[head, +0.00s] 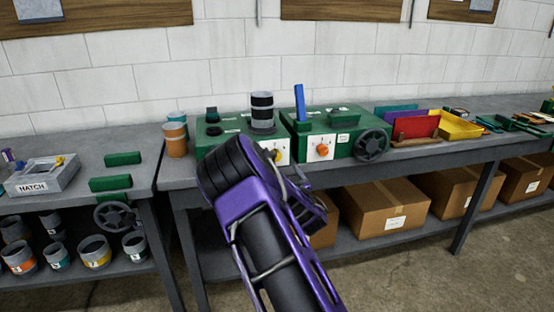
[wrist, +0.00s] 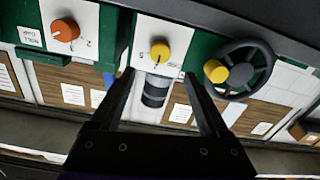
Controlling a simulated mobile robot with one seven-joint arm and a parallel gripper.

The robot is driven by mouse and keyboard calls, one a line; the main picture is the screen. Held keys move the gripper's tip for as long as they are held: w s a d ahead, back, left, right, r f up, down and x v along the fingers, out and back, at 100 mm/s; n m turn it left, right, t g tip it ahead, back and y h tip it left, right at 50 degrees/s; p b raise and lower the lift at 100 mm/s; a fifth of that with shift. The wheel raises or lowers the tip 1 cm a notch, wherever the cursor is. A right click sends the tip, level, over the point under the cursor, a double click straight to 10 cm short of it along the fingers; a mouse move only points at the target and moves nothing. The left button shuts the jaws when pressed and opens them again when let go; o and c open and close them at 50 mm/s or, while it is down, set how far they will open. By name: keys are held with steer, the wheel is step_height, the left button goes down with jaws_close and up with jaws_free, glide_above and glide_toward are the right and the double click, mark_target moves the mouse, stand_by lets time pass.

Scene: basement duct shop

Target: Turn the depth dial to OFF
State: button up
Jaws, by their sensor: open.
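Two dials show on white plates on the fronts of two green machines. The yellow dial (wrist: 160,51) is at the top middle of the wrist view; in the head view its plate (head: 283,150) is partly hidden by my arm. The orange dial (wrist: 65,30) is at the upper left of the wrist view and also shows in the head view (head: 322,149). I cannot read which one is the depth dial. My gripper (wrist: 159,74) is open and empty, its fingers pointing toward the yellow dial's plate, apparently apart from it. The head view hides the fingers behind my arm.
A dark handwheel (wrist: 240,70) with a yellow knob stands beside the yellow dial. Another handwheel (head: 372,145) is on the right machine. The workbench (head: 425,160) carries bins and cans; cardboard boxes (head: 385,203) sit below. A hatch box (head: 42,180) stands at left.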

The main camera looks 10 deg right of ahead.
mark_target(277, 157)
steer(key=w, duration=1)
steer(key=shift+w, duration=0.1)
steer(key=shift+a, duration=0.1)
jaws_close()
